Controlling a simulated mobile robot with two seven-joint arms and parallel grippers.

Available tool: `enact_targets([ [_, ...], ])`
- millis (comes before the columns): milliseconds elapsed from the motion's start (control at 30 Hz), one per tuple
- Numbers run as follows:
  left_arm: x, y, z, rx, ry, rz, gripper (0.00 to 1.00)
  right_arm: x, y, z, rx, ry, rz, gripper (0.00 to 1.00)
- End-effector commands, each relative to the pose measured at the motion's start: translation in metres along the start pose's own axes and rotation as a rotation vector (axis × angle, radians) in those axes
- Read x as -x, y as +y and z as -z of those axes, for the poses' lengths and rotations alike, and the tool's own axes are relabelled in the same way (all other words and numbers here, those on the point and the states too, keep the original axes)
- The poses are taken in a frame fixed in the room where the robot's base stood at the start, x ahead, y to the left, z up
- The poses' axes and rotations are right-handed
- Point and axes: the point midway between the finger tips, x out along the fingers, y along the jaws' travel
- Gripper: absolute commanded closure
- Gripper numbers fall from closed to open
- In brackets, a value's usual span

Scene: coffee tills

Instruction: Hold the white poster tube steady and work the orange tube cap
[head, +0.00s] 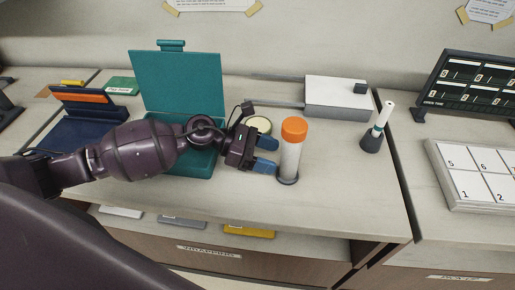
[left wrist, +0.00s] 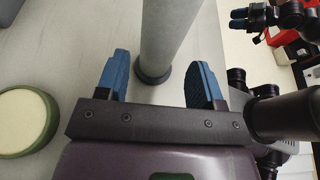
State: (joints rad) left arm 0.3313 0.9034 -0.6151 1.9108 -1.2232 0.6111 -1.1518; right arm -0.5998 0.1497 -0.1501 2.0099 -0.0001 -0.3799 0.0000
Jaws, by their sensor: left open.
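The white poster tube (head: 290,160) stands upright in a dark round base (head: 288,182) near the counter's front. The orange tube cap (head: 294,128) sits on its top. My left gripper (head: 267,155) is open just left of the tube, at about mid-height, with its blue fingers pointing at it. In the left wrist view, the tube (left wrist: 168,30) rises beyond and between the two open fingers (left wrist: 160,75), with no visible contact; the cap is out of that view. My right gripper (left wrist: 238,19) shows small at the top right there; its opening is too small to judge.
A teal box (head: 180,85) with raised lid stands behind my left arm. A round cream-topped green tin (head: 258,125) is close behind the gripper. A grey-white device (head: 340,95) and a dark cup (head: 372,142) holding a white roll stand to the right.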

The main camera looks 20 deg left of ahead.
Motion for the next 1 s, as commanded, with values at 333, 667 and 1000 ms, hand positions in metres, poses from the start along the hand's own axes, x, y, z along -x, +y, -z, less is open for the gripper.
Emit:
enact_targets([
  [333, -0.035, 0.0, -0.001, 0.0, -0.002, 0.001, 0.39, -0.003, -0.001, 0.009, -0.001, 0.018, 0.001, 0.57],
  [667, -0.041, 0.0, 0.0, 0.001, -0.001, -0.001, 0.6, -0.003, -0.003, 0.009, -0.01, 0.017, 0.001, 0.57],
  [1000, -0.041, 0.0, 0.0, 0.001, -0.002, -0.001, 0.9, -0.002, -0.002, 0.006, -0.009, 0.012, 0.0, 0.57],
])
